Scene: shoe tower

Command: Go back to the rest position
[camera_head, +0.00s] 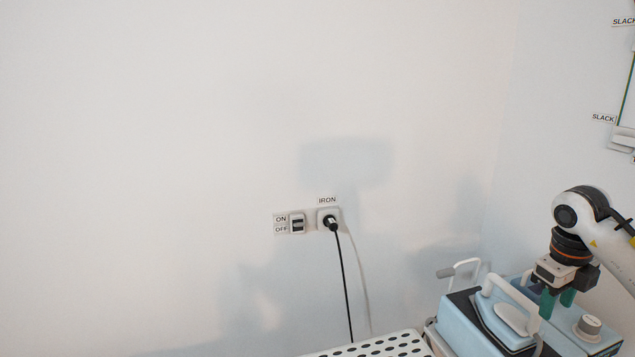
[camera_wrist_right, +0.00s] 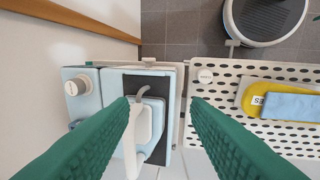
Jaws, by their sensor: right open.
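My right gripper (camera_head: 557,303) has green fingers pointing down and shows at the right of the head view, by the light blue iron station. In the right wrist view my right gripper (camera_wrist_right: 163,103) is open, its fingers wide apart, with nothing held between them. The light blue iron (camera_head: 496,322) with a white handle rests on the station (camera_head: 462,325). In the wrist view the iron (camera_wrist_right: 155,112) lies below the fingers, and the left finger hides part of its handle. The gap between fingers and handle is hard to judge. My left gripper is out of view.
A white perforated board (camera_head: 385,347) stands beside the station; a yellow piece (camera_wrist_right: 258,100) and blue cloth (camera_wrist_right: 290,107) lie on it. A black plug (camera_head: 332,224) sits in the wall socket beside an ON/OFF switch (camera_head: 297,224). A round object (camera_wrist_right: 265,18) stands beyond the board.

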